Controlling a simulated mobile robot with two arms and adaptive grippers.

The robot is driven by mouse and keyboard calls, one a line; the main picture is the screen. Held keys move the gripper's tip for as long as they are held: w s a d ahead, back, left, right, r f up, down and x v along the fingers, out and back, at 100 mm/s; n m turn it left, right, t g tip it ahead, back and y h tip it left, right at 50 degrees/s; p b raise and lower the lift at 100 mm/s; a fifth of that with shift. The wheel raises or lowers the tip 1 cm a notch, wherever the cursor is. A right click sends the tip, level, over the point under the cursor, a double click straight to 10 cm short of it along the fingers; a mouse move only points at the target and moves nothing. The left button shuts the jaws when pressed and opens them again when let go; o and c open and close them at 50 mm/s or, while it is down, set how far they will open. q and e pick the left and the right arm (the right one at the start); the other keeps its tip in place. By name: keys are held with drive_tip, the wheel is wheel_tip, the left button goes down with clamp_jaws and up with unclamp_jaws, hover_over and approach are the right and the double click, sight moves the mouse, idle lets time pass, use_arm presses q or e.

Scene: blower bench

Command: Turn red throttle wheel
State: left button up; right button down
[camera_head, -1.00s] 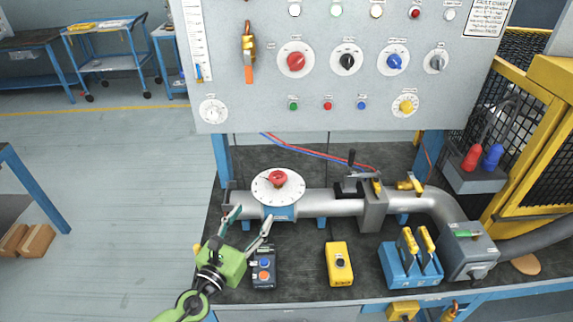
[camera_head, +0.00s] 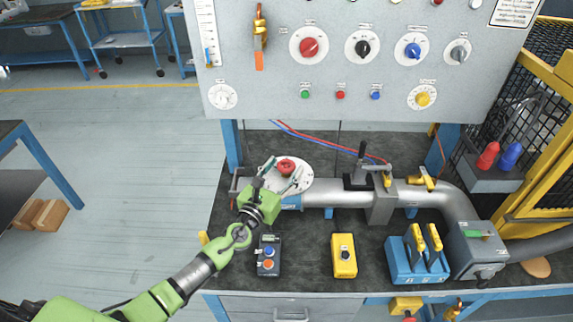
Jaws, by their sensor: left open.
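The red throttle wheel (camera_head: 287,166) sits on a round white dial (camera_head: 302,182) on top of the grey pipe (camera_head: 335,194) at the left part of the bench. My left gripper (camera_head: 281,176) is open, with its two fingers on either side of the wheel's near side as seen from above. Its green body hides the near left part of the dial and the pipe's left end. I cannot tell whether the fingers touch the wheel. My right gripper is not in view.
A dark control box (camera_head: 268,256), a yellow button box (camera_head: 343,256) and a blue box with yellow levers (camera_head: 402,262) stand along the bench front. A black-handled valve (camera_head: 362,165) rises to the right. The panel (camera_head: 380,95) with knobs stands behind.

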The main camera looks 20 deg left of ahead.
use_arm(q)
drive_tip(key=shift+w+d, duration=0.1)
drive_tip(key=shift+w, duration=0.9)
drive_tip(key=c, duration=1.1)
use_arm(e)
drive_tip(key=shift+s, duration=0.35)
